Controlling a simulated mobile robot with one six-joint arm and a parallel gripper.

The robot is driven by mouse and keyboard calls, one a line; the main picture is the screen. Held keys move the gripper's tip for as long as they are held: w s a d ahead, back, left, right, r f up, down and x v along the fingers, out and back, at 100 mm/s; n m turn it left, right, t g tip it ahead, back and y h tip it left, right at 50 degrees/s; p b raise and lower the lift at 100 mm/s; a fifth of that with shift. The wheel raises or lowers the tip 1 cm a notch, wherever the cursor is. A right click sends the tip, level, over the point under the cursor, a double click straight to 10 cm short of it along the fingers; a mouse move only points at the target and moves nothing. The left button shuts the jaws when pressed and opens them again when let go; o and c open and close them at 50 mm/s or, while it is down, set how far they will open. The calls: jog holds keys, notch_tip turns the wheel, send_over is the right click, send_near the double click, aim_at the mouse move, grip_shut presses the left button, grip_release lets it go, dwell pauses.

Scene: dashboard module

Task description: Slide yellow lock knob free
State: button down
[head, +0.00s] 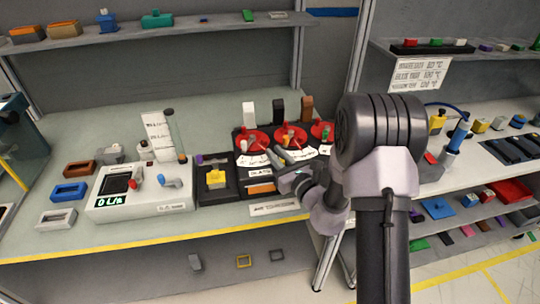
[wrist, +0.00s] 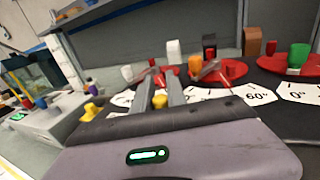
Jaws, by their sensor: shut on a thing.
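A small yellow knob (wrist: 160,101) shows between the two grey fingers of my gripper (wrist: 161,78) in the wrist view. The fingers stand a small gap apart with the knob held between them; its lower part is hidden by my gripper's body. In the head view my gripper (head: 276,162) reaches in from the right, low over the black dial module (head: 236,150), in front of the left and middle red dials. The knob itself cannot be made out there.
Red dials (head: 252,140) with white angle cards stand behind my gripper. A black tray with a yellow block (head: 215,179) lies to the left, beside a white meter box (head: 130,190). A shelf (head: 180,33) runs above. The yellow-striped bench edge is in front.

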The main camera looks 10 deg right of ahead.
jog(key=shift+d, duration=1.25)
jog(key=c, duration=1.6)
grip_release()
jog(key=shift+c, duration=0.2)
jog(key=o, duration=0.3)
jog(key=shift+d, duration=0.2)
jog(key=shift+a, duration=0.1)
jog(key=shift+s, duration=0.1)
